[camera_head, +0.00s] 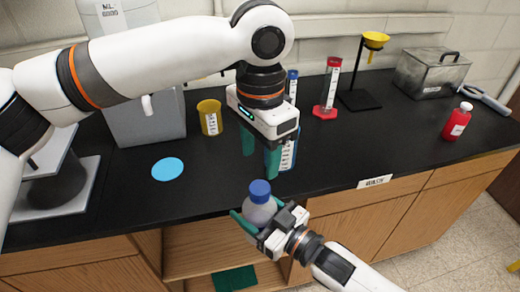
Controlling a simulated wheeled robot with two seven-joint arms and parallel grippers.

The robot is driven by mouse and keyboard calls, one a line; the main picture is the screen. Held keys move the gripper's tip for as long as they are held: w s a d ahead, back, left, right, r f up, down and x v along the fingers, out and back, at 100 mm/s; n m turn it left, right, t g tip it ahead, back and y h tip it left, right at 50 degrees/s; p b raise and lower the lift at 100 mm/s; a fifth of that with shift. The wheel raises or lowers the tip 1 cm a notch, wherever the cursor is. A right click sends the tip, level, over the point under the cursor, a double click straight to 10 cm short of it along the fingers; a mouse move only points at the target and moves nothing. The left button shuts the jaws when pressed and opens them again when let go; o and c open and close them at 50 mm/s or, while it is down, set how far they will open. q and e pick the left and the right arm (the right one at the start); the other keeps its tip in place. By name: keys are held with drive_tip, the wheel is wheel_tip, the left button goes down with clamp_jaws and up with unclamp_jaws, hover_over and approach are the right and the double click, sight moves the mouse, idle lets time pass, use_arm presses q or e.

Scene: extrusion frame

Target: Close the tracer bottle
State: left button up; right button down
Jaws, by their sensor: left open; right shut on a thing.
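A pale, greyish bottle with a blue cap (260,188), likely the tracer bottle (258,210), is at the front of the counter, upright or slightly tilted. My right gripper (256,217) is shut around the bottle's body, in front of the counter edge. The blue cap sits at the top of the bottle; I cannot tell how tightly it is on. My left gripper (260,157) is open and points down above the cap, with its teal fingers apart and nothing seen between them. A gap shows between its fingertips and the cap.
Behind my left gripper stand a blue labelled container (289,155) and a yellow beaker (210,118). A red-based cylinder (330,90), a funnel stand (360,98), a metal box (430,72) and a red bottle (458,121) stand right. A blue disc (167,169) lies left.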

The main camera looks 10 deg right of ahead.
sight(260, 188)
use_arm(q)
drive_tip(key=shift+f, duration=4)
drive_tip(key=c, duration=1)
drive_tip(key=shift+m, duration=0.9)
drive_tip(key=o, duration=1.1)
drive_tip(key=shift+r, duration=0.15)
